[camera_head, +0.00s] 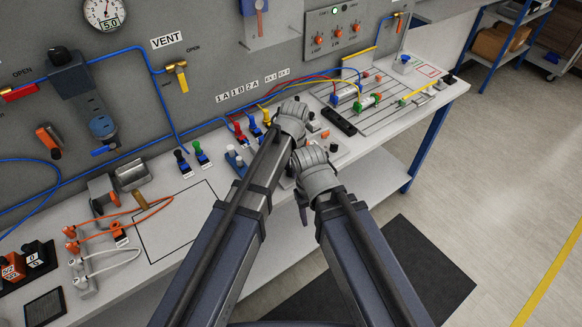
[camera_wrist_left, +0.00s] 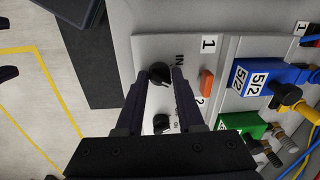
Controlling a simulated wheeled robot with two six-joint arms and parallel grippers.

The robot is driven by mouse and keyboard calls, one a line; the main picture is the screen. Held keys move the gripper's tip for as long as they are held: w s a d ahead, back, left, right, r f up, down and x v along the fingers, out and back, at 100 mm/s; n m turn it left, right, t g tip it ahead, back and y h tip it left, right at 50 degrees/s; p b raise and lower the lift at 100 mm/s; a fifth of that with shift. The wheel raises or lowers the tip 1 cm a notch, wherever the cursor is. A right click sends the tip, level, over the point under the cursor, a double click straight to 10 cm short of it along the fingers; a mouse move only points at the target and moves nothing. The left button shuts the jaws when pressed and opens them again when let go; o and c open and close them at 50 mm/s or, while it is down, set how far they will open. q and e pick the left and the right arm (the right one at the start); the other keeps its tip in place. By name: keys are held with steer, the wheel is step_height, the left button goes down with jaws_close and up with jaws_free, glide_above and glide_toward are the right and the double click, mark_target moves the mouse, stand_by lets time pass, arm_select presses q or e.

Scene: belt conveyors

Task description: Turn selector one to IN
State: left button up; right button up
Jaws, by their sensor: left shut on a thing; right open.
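Selector one is a black round knob (camera_wrist_left: 159,68) on a light grey panel in the left wrist view, with an IN label and a 1 plate beside it. My left gripper (camera_wrist_left: 163,76) has its fingers on either side of this knob and is shut on it. Which way the knob points is hard to tell. A second black knob (camera_wrist_left: 161,123) sits below it, partly between the fingers. In the head view my left gripper's fingers are hidden behind its wrist. My right gripper (camera_head: 303,205) is open and empty at the bench's front edge, partly hidden by its wrist.
An orange button (camera_wrist_left: 207,83) sits beside the knobs. A blue 5/2 valve (camera_wrist_left: 262,82) and a green valve (camera_wrist_left: 243,124) with hoses stand to the right of the panel. In the head view, a black bar (camera_head: 339,121) lies on the bench (camera_head: 396,137) past my wrists.

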arm_select(q)
jaws_close()
steer(key=shift+n, duration=0.3)
steer(key=n, duration=0.5)
steer(key=shift+d+n, duration=0.1)
steer(key=shift+n, duration=0.3)
steer(key=n, duration=0.5)
steer(key=shift+g, duration=0.4)
steer(key=shift+n, duration=0.4)
steer(key=o, duration=0.7)
jaws_free()
steer(key=shift+o, duration=0.2)
